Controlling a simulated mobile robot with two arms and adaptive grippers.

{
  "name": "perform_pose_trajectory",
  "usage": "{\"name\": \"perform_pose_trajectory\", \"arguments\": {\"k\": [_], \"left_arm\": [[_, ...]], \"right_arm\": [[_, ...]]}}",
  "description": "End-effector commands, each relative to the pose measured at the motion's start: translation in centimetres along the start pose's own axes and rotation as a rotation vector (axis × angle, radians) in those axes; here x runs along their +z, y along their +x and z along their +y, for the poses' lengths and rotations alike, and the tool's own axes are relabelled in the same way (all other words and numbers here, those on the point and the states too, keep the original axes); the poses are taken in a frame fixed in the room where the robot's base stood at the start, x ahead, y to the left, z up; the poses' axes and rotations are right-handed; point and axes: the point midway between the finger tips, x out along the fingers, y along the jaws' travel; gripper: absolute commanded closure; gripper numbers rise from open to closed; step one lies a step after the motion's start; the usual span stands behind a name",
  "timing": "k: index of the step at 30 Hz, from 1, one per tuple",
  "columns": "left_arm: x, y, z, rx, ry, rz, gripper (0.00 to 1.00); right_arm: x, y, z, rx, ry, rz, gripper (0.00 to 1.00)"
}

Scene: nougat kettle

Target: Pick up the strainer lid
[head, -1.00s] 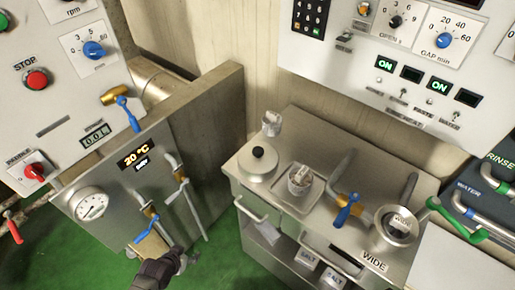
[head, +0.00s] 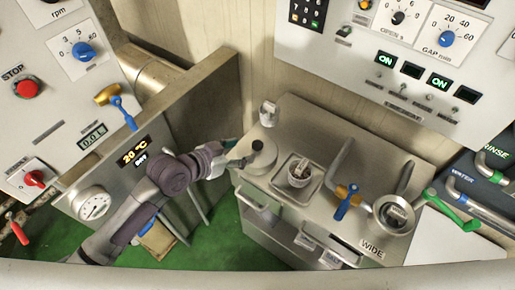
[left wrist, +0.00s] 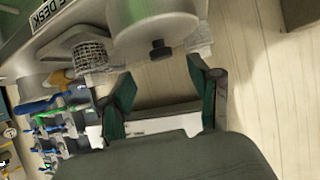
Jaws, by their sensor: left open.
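A round metal lid with a black knob (head: 262,158) sits at the left end of the steel bench; I take it as the strainer lid. In the left wrist view a pale metal cylinder (left wrist: 152,18) with a dark knob (left wrist: 160,48) appears at the top, with mesh beside it. My left gripper (head: 240,153) reaches in from the left, just beside the lid, its tips overlapping the lid's left edge in the picture. In the left wrist view my left gripper (left wrist: 161,76) is open, nothing between its green-padded fingers. I cannot tell whether it touches the lid. My right gripper is not in view.
A small tray (head: 283,187) holding a basket (head: 299,172) is right of the lid. A small metal cup (head: 268,113) stands behind it.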

Motion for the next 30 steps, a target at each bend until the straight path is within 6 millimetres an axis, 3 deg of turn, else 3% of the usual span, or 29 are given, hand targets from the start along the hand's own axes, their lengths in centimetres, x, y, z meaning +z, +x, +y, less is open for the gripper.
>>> {"name": "perform_pose_trajectory", "arguments": {"k": [19,29,30], "left_arm": [[-0.4,7.0,-0.2,-0.002,-0.002,0.000,0.38],[-0.2,7.7,-0.2,-0.002,0.000,0.000,0.38],[-0.2,7.7,-0.2,-0.002,0.000,0.000,0.41]], "right_arm": [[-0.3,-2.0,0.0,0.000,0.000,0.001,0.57],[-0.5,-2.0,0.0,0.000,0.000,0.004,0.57],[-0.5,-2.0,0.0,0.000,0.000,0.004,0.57]]}}
